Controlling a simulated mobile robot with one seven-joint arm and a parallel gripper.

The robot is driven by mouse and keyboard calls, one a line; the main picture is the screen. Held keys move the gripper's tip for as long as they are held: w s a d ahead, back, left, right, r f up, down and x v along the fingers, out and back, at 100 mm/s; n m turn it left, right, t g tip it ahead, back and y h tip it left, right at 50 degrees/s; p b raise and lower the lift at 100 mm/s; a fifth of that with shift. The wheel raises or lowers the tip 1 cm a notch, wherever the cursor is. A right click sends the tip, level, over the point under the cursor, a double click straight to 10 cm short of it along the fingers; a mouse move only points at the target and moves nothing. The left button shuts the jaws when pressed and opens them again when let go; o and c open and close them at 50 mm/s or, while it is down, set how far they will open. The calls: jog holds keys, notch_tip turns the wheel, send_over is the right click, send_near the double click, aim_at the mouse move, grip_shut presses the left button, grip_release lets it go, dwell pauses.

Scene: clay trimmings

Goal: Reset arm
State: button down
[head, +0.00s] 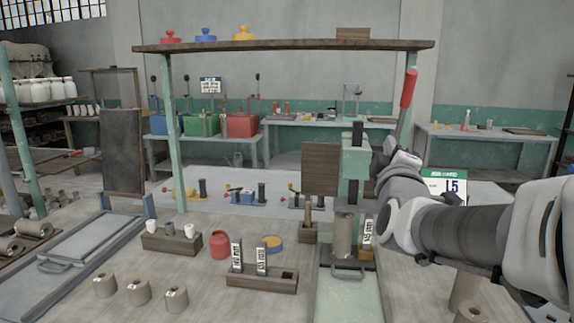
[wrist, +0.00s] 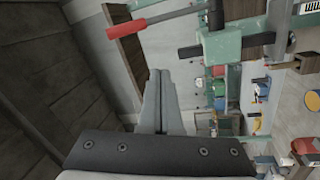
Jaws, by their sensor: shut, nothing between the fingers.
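In the wrist view my gripper (wrist: 155,84) shows as two grey fingers pressed together, with nothing between them. In the head view my arm (head: 460,232) reaches in from the right edge, and its far end is beside the green press (head: 355,165). My fingertips cannot be made out there. The press has a red-handled lever (head: 409,88), which also shows in the wrist view (wrist: 140,31). I cannot tell whether the arm touches the press.
A wooden shelf (head: 290,46) spans above the bench. A grey cylinder (head: 343,236) stands below the press. Left of it are a wooden rack (head: 262,281) with labelled tags, a red jar (head: 219,244) and several clay cylinders (head: 139,291). A green-white sign (head: 447,184) stands behind my arm.

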jog(key=s+a+f+m+g+y+p, duration=0.1)
jog(key=s+a+f+m+g+p, duration=0.1)
jog(key=s, duration=0.7)
jog(key=s+a+f+m+g+y+p, duration=0.2)
jog(key=s+a+f+m+g+p, duration=0.1)
jog(key=s+f+m+g, duration=0.2)
jog(key=s+a+f+m+g+y+p, duration=0.1)
jog(key=s+f+m+g, duration=0.3)
jog(key=s, duration=0.8)
jog(key=a+f+g+p, duration=0.1)
jog(key=f+g, duration=0.1)
jog(key=g, duration=0.1)
jog(key=shift+s+a+y, duration=0.15)
jog(key=shift+s+y, duration=0.2)
jog(key=shift+y, duration=0.05)
jog(key=c, duration=1.5)
grip_release()
jog(key=shift+c, duration=0.2)
